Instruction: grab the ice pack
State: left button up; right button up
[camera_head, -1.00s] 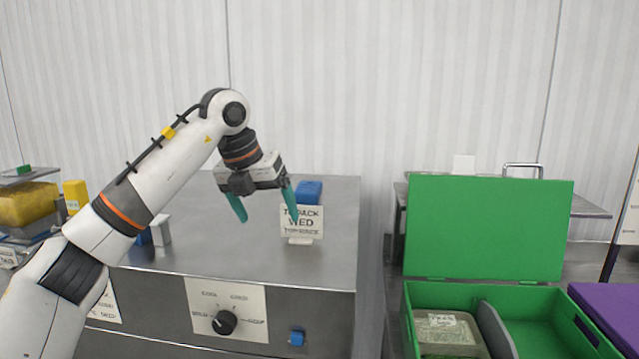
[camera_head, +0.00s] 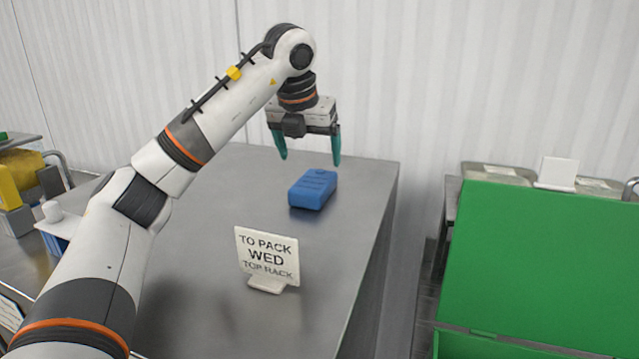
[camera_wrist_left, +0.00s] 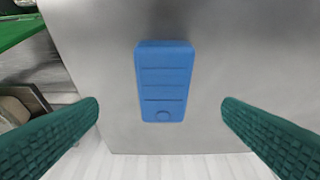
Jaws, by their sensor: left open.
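The ice pack (camera_head: 313,189) is a blue ribbed block lying on the steel counter, behind the sign and near the counter's right side. My left gripper (camera_head: 308,160) is open and empty, with its green fingers pointing down above and just behind the ice pack in the head view. In the left wrist view, the ice pack (camera_wrist_left: 165,82) lies between the two spread green fingers, a little ahead of their tips, and nothing is touching it. My right gripper is not in view.
A white sign reading "TO PACK WED TOP RACK" (camera_head: 267,256) stands on the steel counter (camera_head: 225,290) in front of the ice pack. A green box lid (camera_head: 545,265) stands at the right, beyond a gap. Yellow containers (camera_head: 12,180) are at the far left.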

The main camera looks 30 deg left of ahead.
aim_at(313, 180)
pick_arm(q)
jog(key=x, duration=0.3)
jog(key=shift+a+f+p, duration=0.15)
jog(key=shift+p, duration=0.2)
jog(key=shift+w+a+f+p, duration=0.1)
jog(key=shift+w+f+p, duration=0.35)
jog(key=shift+f, duration=0.1)
jog(key=p+x, duration=0.1)
jog(key=x, duration=0.2)
jog(key=shift+a+f, duration=0.2)
jog(key=shift+w+f, duration=0.15)
jog(key=shift+f, duration=0.25)
jog(key=c, duration=1)
jog(key=shift+r, duration=0.1)
jog(key=shift+c, duration=1.4)
jog(key=shift+r, duration=0.15)
